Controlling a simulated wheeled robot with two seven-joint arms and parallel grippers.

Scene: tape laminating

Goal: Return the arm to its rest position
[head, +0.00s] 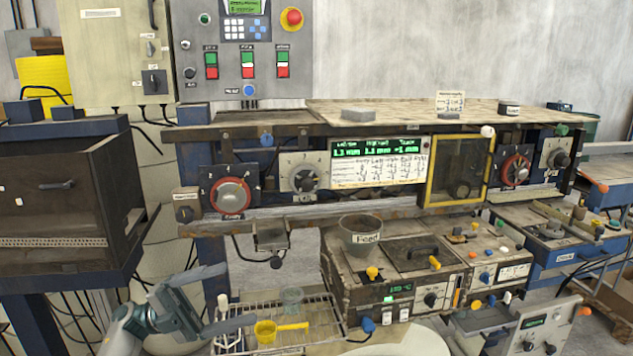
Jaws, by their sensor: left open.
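My left gripper (238,295) comes in from the lower left and is open. Its two grey fingers are spread, one above the other, and point to the right. No object shows between them. The lower finger is over the left part of a wire rack (237,345). I cannot tell whether it touches the rack. My right gripper is not in view.
A feeder box with a grey "Feed" hopper (361,237) stands right of the rack. The laminating bench (400,112) with dials and a green display is behind. A dark cabinet (60,205) stands at left, a control box (530,325) at lower right.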

